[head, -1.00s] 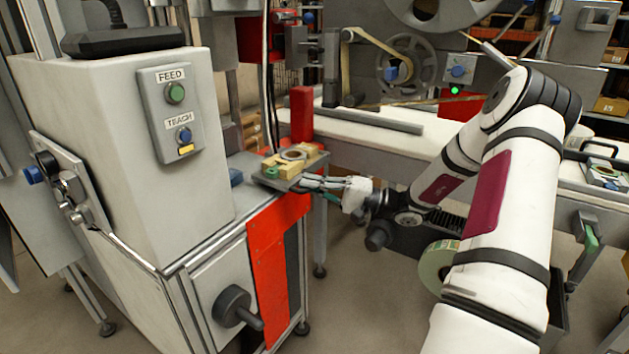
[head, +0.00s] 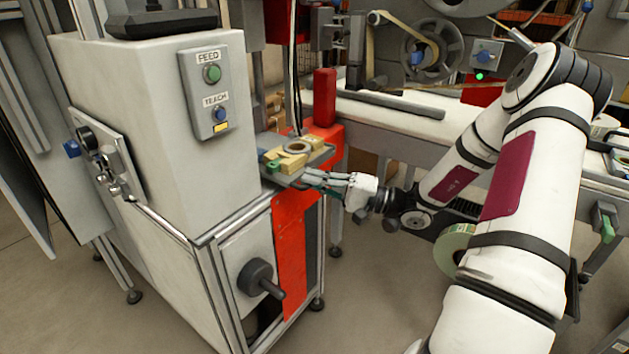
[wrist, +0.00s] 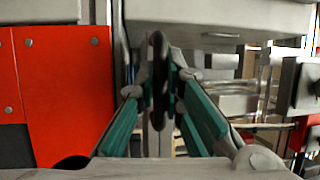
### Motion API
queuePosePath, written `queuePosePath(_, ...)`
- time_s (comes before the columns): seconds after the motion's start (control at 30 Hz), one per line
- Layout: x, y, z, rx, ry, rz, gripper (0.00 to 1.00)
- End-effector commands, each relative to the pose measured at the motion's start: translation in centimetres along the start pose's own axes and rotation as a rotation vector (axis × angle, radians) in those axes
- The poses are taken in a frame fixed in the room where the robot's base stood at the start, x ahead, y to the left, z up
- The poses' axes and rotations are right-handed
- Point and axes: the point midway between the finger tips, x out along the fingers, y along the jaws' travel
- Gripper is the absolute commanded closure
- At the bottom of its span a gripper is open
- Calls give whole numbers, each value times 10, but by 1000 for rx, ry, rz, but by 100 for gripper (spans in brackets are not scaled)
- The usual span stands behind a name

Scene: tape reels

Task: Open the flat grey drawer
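The flat grey drawer (head: 283,181) is a thin tray at the machine's corner in the head view. Wooden blocks (head: 297,161) and a ring (head: 297,147) lie on it. My gripper (head: 318,182) is at its right edge, pointing left. In the wrist view my gripper (wrist: 159,92) has its green-sided fingers on either side of a dark upright bar (wrist: 158,70), which looks like the drawer's handle. The fingers appear closed on it. The contact itself is hard to see there, and the handle is too small to make out in the head view.
A red panel (head: 291,255) and a black crank (head: 260,278) are on the machine below the drawer. A red post (head: 324,97) stands behind it. A long white bench (head: 400,110) with reels runs behind my arm. The floor (head: 370,300) in front is clear.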

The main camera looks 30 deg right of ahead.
Motion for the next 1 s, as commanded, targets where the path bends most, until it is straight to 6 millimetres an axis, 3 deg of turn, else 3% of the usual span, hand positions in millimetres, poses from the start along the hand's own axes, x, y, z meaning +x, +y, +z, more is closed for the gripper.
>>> queuePosePath(0.03,-1,1,0,0,1,4,80)
queuePosePath(0.1,-1,1,0,0,1,3,70)
queuePosePath(0.47,-4,0,-1,0,2,1,70)
queuePosePath(0.63,-26,1,-1,0,4,2,70)
queuePosePath(1.0,-98,1,-1,0,4,2,70)
